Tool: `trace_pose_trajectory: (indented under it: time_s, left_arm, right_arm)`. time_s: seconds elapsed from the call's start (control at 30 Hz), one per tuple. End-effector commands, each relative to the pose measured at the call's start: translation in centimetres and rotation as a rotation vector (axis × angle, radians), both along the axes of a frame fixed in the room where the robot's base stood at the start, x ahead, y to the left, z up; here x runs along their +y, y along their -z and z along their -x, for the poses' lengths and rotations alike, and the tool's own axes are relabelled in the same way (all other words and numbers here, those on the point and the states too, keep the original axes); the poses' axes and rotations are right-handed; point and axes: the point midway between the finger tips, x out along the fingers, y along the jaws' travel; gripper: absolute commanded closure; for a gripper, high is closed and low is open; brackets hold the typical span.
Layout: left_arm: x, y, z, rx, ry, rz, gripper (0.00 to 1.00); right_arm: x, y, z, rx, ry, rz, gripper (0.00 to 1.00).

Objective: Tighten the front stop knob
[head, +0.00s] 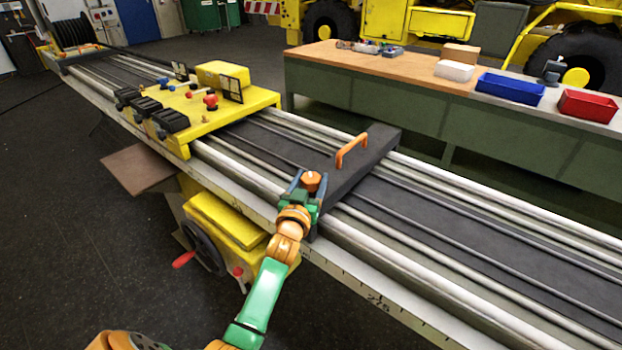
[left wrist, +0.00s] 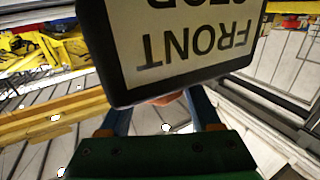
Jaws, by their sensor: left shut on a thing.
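The front stop is a dark block (head: 365,165) lying across the rails, with an orange handle (head: 352,150) on top. Its orange knob (head: 312,180) is at the near end of the block. My left gripper (head: 310,186) is at that end, its blue fingers on either side of the knob and shut on it. In the left wrist view, a sign plate (left wrist: 185,45) reading FRONT STOP appears upside down and hides most of the knob. A bit of orange (left wrist: 165,99) shows under the plate between the fingers. My right gripper is in neither view.
A yellow carriage (head: 205,110) with levers and red and blue knobs sits farther left on the rails. A handwheel (head: 203,247) is below the near rail. A workbench (head: 420,105) with a blue bin (head: 510,88) and red bin (head: 587,106) stands behind. The rails right of the stop are clear.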

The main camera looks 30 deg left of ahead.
Motion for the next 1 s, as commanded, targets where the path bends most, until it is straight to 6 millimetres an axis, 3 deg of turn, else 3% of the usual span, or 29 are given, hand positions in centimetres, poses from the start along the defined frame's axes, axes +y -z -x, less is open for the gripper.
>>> trace_pose_trajectory:
  time_s: [0.2, 0.37, 0.8, 1.0]
  left_arm:
    - [0.2, -0.3, 0.1, 0.006, 0.131, -0.008, 0.92]
    - [0.2, 0.1, 0.1, 0.008, 0.272, -0.011, 0.92]
    - [0.3, 0.4, 0.0, -0.002, 0.628, -0.007, 0.92]
    - [0.2, 0.2, 0.0, -0.002, 0.737, -0.003, 0.92]
  right_arm:
    - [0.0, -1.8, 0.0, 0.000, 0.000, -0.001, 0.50]
    - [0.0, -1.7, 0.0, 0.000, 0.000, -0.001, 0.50]
    - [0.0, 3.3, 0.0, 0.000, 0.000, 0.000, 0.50]
    - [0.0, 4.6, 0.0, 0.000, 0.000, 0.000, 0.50]
